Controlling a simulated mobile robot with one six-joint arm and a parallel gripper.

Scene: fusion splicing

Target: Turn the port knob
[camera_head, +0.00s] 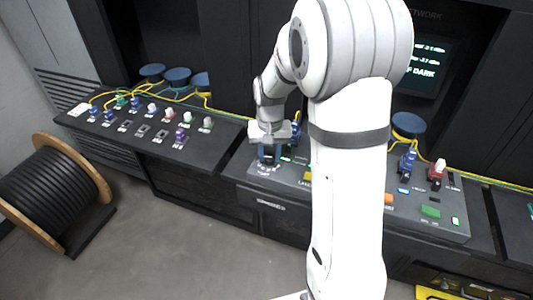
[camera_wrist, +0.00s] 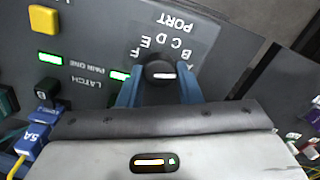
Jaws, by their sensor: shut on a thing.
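The port knob (camera_wrist: 160,72) is a round black knob with a white pointer line, on a grey panel (camera_wrist: 98,50) marked PORT with letters around it. In the wrist view the panel shows upside down. My gripper (camera_wrist: 160,90) has its two blue fingers on either side of the knob, shut on it. In the head view my gripper (camera_head: 268,153) is at the left end of the grey console (camera_head: 290,172), and the knob is largely hidden there by the gripper.
A yellow button (camera_wrist: 43,18), green lights and a blue connector marked 5A (camera_wrist: 32,140) are near the knob. A black bench (camera_head: 130,155) with several connectors stands at left. A cable reel (camera_head: 55,190) is on the floor. Yellow cables run along the back.

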